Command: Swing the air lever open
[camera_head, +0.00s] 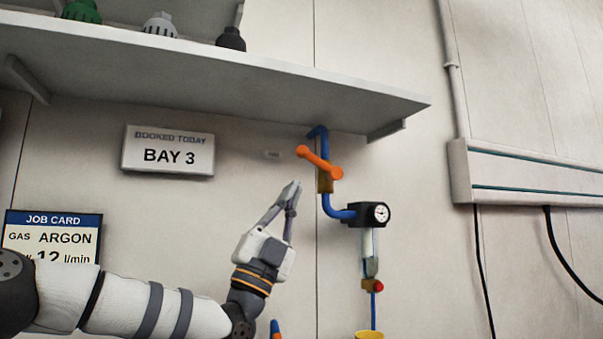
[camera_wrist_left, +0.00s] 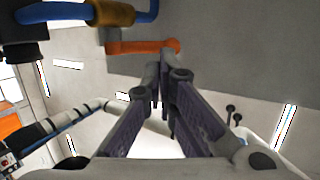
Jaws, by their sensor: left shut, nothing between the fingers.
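The orange air lever (camera_head: 320,162) sits on a brass valve (camera_head: 325,182) in a blue pipe below the shelf. It slants up to the left from its pivot, across the upright pipe. In the left wrist view the lever (camera_wrist_left: 143,46) lies just beyond my fingertips, with the brass valve body (camera_wrist_left: 112,13) at the top. My left gripper (camera_head: 292,187) is shut and empty, pointing up, a little below and left of the lever's free end. I see no clear contact between them. My right gripper does not show.
A grey shelf (camera_head: 200,72) overhangs the lever and my left gripper. A dark gauge (camera_head: 372,214) stands right of the pipe below the valve. A "BAY 3" sign (camera_head: 167,151) and a job card (camera_head: 52,236) are to the left.

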